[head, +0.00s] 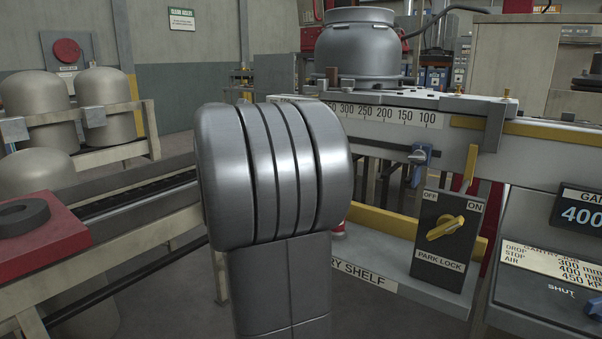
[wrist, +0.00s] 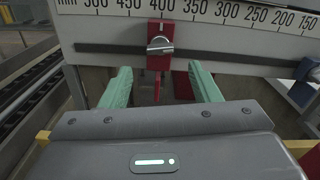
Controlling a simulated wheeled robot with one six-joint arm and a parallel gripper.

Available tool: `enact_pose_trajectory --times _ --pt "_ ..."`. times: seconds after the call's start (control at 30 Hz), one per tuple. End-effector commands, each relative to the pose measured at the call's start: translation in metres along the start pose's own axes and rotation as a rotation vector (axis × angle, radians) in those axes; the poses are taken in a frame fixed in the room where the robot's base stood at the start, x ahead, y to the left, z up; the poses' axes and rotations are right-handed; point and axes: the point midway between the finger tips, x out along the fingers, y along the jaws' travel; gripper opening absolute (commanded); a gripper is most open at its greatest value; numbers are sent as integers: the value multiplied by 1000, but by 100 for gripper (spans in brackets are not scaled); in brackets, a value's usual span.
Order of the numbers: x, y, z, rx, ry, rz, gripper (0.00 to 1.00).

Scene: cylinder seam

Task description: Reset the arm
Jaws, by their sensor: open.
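In the wrist view, my gripper (wrist: 158,68) is open, with its two pale green fingers spread and nothing between the pads that I can make out. Ahead of the fingers, a red stop block (wrist: 159,62) with a silver lever knob (wrist: 160,45) sits on the rail under the scale, near the 400 mark. I cannot tell whether the fingers touch the rail face. In the head view, my grey arm link (head: 275,175) fills the middle and hides my gripper and the red stop.
The scale beam (head: 385,113) crosses ahead, with a blue clamp (head: 420,157) under it and a grey cylinder (head: 358,48) above. A park lock box (head: 440,230) has its yellow knob turned toward ON. A red block (head: 65,245) and tan cylinders (head: 103,87) stand left.

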Motion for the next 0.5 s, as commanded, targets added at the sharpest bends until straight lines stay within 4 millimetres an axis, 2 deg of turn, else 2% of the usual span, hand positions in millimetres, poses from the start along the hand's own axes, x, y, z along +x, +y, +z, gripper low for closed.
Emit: enact_pose_trajectory --times 0.03,0.2,0.33,0.5 --pt "11 -1 -2 1 1 -3 56" --pt "40 -1 -1 0 -1 -3 56" --pt "54 -1 -1 1 0 -2 56" --pt "61 0 0 0 -1 0 56"
